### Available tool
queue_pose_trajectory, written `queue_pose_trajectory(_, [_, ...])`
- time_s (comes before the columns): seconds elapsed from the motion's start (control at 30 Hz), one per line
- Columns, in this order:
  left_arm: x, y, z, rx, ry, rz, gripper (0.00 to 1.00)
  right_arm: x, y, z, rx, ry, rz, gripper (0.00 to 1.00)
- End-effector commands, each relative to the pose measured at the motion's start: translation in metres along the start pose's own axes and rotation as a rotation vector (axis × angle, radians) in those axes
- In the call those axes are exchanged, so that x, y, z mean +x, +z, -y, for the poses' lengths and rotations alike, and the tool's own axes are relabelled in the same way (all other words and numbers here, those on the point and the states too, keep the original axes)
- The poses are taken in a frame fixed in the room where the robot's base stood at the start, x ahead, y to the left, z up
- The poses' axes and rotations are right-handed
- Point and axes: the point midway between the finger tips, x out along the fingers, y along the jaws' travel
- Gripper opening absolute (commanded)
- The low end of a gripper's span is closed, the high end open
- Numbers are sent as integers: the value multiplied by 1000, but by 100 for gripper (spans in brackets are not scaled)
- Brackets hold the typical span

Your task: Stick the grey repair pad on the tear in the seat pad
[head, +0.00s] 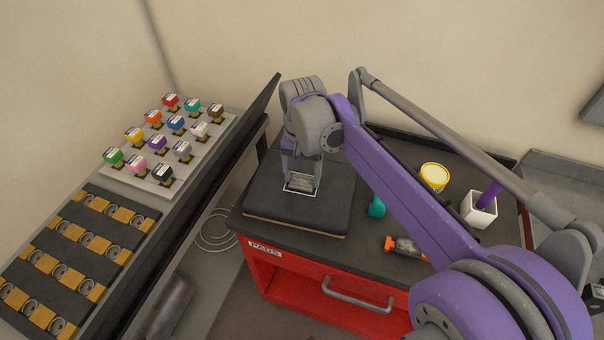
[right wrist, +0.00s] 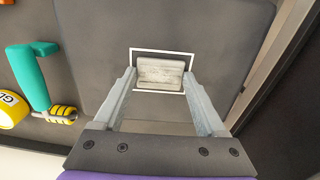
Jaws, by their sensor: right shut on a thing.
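The seat pad (head: 275,213) is a dark grey cushion lying on top of the red cart; it also fills the middle of the right wrist view (right wrist: 220,30). A white rectangular outline (right wrist: 133,60) is marked on it. The grey repair pad (right wrist: 160,73) is a small, light, worn-looking block within this outline in the right wrist view. My right gripper (head: 301,184) is shut on the repair pad, with one finger at each end. It points down at the seat pad. I cannot tell whether the repair pad touches the seat pad. No tear shows. My left gripper is out of view.
On the cart's dark top (head: 350,238) are a teal-handled tool (head: 376,207), an orange-and-black tool (head: 405,247), a yellow tub (head: 434,177) and a white holder (head: 478,212). A rack of coloured-topped pieces (head: 150,178) stands at left. The wall is close behind.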

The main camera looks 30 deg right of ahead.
Motion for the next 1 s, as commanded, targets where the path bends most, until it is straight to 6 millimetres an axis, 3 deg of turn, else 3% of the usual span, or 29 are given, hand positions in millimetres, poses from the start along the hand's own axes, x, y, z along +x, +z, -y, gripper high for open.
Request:
queue_pose_trajectory(0.43, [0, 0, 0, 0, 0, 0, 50, 1, 0, 0, 0, 0, 1, 34])
queue_pose_trajectory(0.47, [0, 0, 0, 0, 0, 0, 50, 1, 0, 0, 0, 0, 1, 79])
queue_pose_trajectory(0.57, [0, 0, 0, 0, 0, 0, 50, 1, 0, 0, 0, 0, 1, 97])
queue_pose_trajectory(0.87, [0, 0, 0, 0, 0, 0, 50, -2, 0, 0, 0, 0, 0, 100])
queue_pose_trajectory(1.0, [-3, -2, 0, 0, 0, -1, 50, -19, 0, 0, 0, 0, 0, 100])
